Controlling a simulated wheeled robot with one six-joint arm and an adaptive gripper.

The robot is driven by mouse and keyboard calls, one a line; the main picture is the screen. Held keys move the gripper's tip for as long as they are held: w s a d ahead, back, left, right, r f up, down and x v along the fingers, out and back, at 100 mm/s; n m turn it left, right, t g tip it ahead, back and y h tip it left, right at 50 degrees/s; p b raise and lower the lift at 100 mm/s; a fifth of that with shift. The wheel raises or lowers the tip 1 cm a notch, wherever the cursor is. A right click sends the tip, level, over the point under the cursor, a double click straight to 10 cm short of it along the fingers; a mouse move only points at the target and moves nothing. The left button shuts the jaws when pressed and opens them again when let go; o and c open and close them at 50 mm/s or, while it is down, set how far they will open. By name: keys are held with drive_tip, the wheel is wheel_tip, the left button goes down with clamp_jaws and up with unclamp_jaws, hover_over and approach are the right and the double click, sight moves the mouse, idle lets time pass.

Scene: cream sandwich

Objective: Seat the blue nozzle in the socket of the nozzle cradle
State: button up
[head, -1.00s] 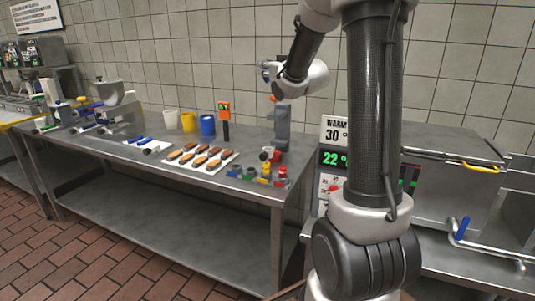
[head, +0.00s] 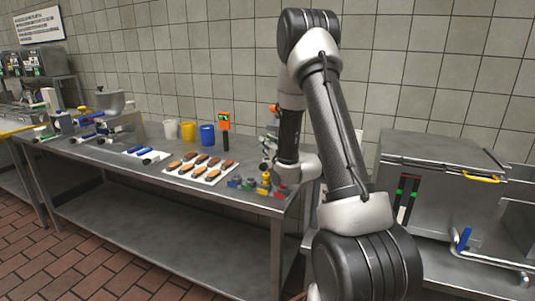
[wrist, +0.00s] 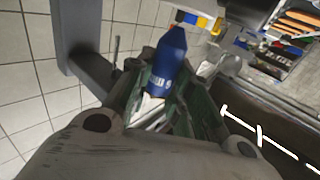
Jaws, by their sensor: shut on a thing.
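The blue nozzle (wrist: 168,62) is a tapered piece with a pale band. It stands between the dark green fingers of my gripper (wrist: 163,92) in the wrist view, with its narrow end pointing away from the camera. My gripper is shut on it. In the head view my wrist is over the right end of the table, and the fingers and nozzle are hidden. Small coloured pieces, blue (head: 235,182), green (head: 250,184), yellow (head: 265,180) and red (head: 280,194), sit low beside my wrist. I cannot tell which part is the cradle's socket.
A white tray of filled pastries (head: 201,170) lies left of the coloured pieces. White, yellow and blue cups (head: 207,135) stand behind, beside an orange-topped display (head: 224,121). A grey post (wrist: 82,40) rises close to my gripper. A metal cabinet (head: 440,175) stands right.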

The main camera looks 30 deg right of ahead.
sight(267, 156)
wheel_tip(267, 156, down, 4)
drive_tip(key=shift+r, duration=0.1)
drive_tip(key=o, duration=0.9)
